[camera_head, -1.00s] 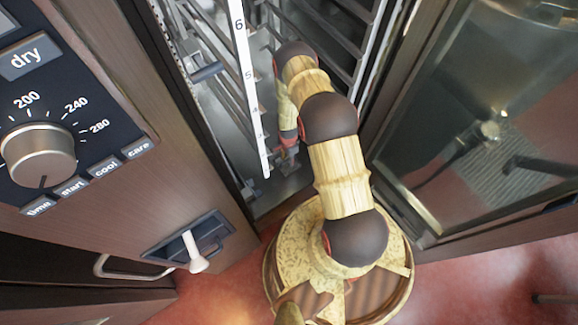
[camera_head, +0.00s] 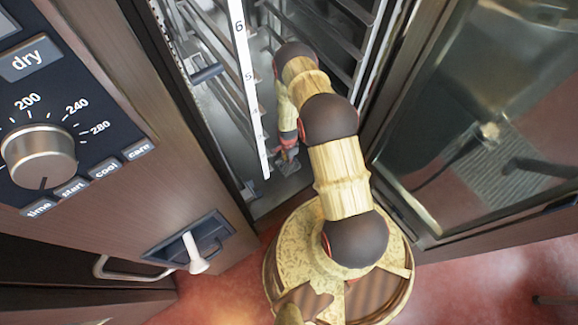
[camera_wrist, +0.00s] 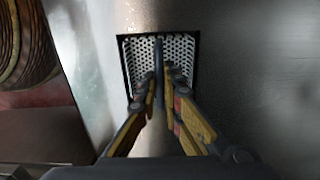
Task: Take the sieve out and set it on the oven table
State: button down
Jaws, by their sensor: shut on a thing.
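The sieve (camera_wrist: 185,47) is a pale perforated square plate with a dark edge, set in the metal floor of the open oven. A thin dark upright grip (camera_wrist: 158,55) rises from its middle. My gripper (camera_wrist: 160,88) has its two fingers closed around this grip in the wrist view. The fingers hide the near part of the sieve. In the head view my gripper (camera_head: 287,155) is low inside the oven, and the sieve is small and mostly covered by it. The oven table is not clearly identifiable in these views.
A white numbered rack strip (camera_head: 247,85) stands close left of my arm. More rack rails (camera_head: 345,45) are at the right inside. The open glass door (camera_head: 480,130) is at the right. The control panel (camera_head: 60,110) is at the left.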

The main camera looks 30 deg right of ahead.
jog(key=shift+r, duration=0.3)
jog(key=shift+r, duration=0.15)
jog(key=shift+r+p, duration=1.7)
jog(key=shift+r, duration=0.8)
